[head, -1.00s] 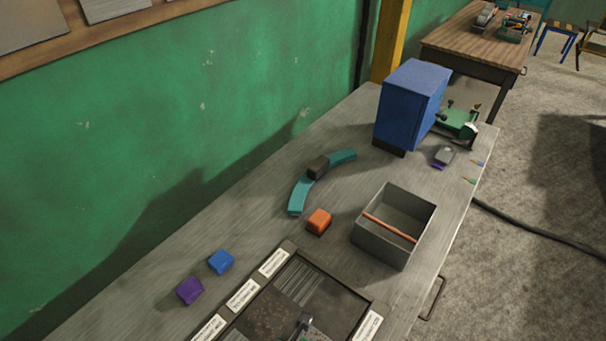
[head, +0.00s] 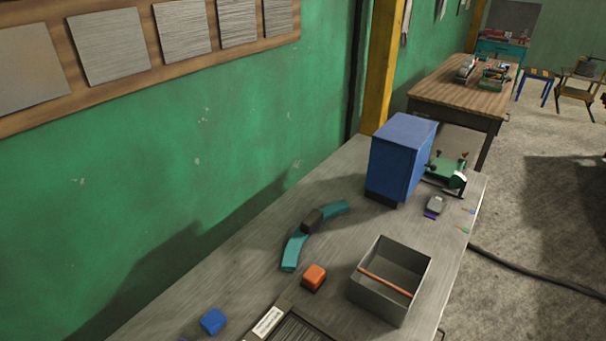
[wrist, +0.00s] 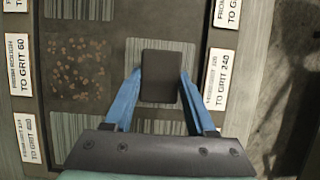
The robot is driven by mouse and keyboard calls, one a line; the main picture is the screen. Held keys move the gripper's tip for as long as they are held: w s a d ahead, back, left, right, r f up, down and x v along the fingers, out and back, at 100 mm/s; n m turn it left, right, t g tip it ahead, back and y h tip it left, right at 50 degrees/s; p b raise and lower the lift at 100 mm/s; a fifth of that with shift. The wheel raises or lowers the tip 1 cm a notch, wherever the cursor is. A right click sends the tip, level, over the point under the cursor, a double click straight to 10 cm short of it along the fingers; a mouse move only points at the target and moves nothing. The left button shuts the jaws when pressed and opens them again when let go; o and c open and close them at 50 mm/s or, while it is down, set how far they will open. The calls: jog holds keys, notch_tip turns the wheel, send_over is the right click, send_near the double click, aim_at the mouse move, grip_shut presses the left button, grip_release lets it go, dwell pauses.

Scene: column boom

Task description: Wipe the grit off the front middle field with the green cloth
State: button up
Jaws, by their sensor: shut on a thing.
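In the wrist view my gripper (wrist: 160,90) has its two blue fingers shut on a dark grey block (wrist: 160,76). The block is over a dark-framed panel of fields and hides part of a striped field (wrist: 133,55). I cannot tell whether it touches that field. Brown grit specks (wrist: 78,68) lie on a dark field to the left of the block. I see no green cloth clearly; anything under the block is hidden. In the head view only the panel's far corner (head: 292,325) shows, and my gripper is out of view.
An orange block (head: 314,277), a blue block (head: 213,321) and an open grey box (head: 368,298) with a rod across it stand near the panel. A blue cabinet (head: 400,155) stands farther back.

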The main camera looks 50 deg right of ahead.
notch_tip(320, 180, up, 8)
jog(key=p, duration=0.7)
jog(key=shift+r+p, duration=0.15)
jog(key=shift+p, duration=0.25)
